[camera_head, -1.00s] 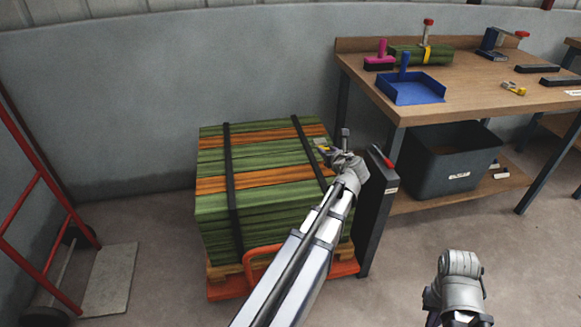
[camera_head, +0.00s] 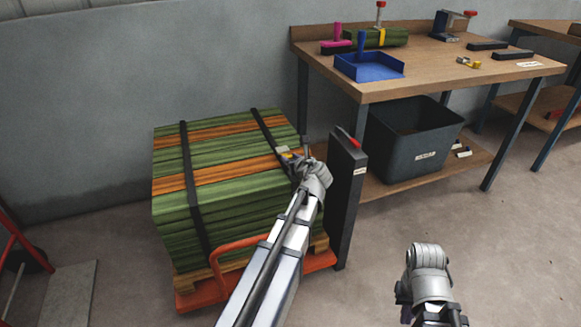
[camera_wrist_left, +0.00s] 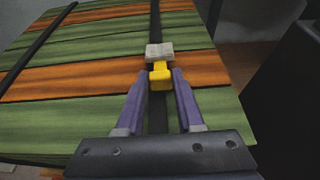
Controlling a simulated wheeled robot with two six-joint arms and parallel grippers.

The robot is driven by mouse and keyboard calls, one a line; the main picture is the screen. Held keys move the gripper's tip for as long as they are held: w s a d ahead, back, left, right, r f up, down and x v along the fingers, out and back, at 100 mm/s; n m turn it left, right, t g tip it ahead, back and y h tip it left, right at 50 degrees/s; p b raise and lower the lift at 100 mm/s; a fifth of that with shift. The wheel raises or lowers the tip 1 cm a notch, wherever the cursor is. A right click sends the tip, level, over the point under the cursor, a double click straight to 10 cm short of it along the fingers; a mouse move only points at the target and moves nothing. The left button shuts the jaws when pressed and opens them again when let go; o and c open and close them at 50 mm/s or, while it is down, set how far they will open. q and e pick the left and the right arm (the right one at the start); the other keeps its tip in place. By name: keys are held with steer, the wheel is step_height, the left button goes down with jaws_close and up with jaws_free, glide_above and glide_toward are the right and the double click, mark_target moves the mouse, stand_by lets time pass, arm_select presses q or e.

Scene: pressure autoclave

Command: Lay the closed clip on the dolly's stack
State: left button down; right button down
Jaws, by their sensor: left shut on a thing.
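The clip, a small yellow and grey piece (camera_head: 286,154), is between the purple fingers of my left gripper (camera_head: 293,161). In the left wrist view its yellow part (camera_wrist_left: 161,77) sits between the fingertips (camera_wrist_left: 160,80) and a grey block (camera_wrist_left: 159,50) lies beyond. It is over the right black strap of the stack (camera_head: 205,160), green and orange boards on a pallet. Whether it touches the boards I cannot tell. The stack stands on the orange dolly (camera_head: 203,297). My right gripper (camera_head: 405,292) is low at the right, its fingers mostly hidden.
A dark upright box with a red handle (camera_head: 347,195) stands close right of the stack. Behind it is a wooden bench (camera_head: 430,75) with a blue tray (camera_head: 369,70), clamps and another yellow piece (camera_head: 468,62). A dark bin (camera_head: 410,150) sits below. The floor at right is clear.

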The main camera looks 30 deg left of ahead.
arm_select(q)
steer(key=shift+f, duration=0.35)
arm_select(e)
steer(key=shift+f, duration=0.4)
arm_select(q)
steer(key=shift+f+b, duration=0.4)
steer(key=shift+f, duration=0.05)
steer(key=c, duration=0.5)
jaws_free()
steer(key=shift+r, duration=0.1)
steer(key=shift+c, duration=0.2)
arm_select(e)
steer(key=shift+f, duration=0.3)
arm_select(q)
steer(key=shift+r, duration=0.2)
steer(key=p+v, duration=0.5)
steer(key=v, duration=0.7)
steer(key=shift+r, duration=0.2)
arm_select(e)
step_height(320, 180, up, 5)
steer(key=shift+r, duration=0.15)
